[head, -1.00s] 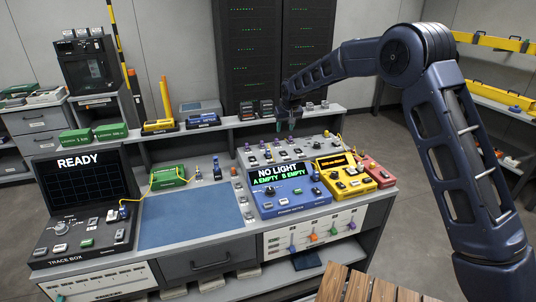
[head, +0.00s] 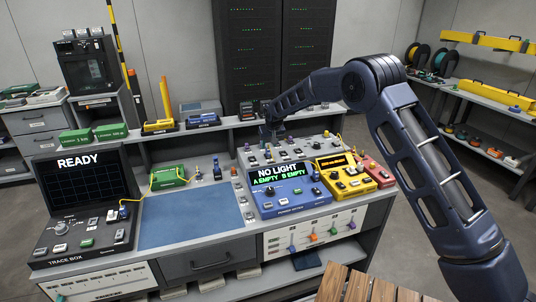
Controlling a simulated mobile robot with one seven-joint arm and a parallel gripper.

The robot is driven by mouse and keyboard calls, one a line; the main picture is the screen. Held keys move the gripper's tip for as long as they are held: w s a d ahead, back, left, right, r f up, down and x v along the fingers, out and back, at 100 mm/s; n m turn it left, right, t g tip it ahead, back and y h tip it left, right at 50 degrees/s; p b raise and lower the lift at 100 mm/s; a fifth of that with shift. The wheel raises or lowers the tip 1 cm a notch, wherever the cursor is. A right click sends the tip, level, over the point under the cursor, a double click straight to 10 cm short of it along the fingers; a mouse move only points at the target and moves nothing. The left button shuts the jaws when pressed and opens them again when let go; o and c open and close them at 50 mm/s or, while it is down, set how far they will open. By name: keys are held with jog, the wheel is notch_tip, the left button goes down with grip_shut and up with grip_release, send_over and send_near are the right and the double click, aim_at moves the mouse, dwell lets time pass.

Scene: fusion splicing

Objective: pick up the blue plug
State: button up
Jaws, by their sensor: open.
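A small blue plug-like piece (head: 217,170) stands upright on the bench, behind the right part of the blue mat. Another small blue piece (head: 292,248) hangs on the white front panel below the bench top; I cannot tell which one is the blue plug. My gripper (head: 272,136) is open above the back of the grey sloped panel (head: 290,150), to the right of and farther back than the standing blue piece. It is small in view, and I see nothing between its fingers.
The blue mat (head: 190,217) is bare. The black trace box (head: 85,205) reading READY stands left. The blue power meter (head: 288,190) reading NO LIGHT and the yellow unit (head: 341,177) stand right. A green box (head: 168,177) with a yellow cable lies behind the mat.

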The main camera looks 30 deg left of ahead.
aim_at(268, 149)
jog(key=x, duration=0.4)
jog(key=shift+s+f, duration=0.2)
jog(key=shift+f, duration=0.1)
jog(key=shift+c, duration=0.2)
grip_shut()
notch_tip(268, 149, up, 20)
dwell(0.6)
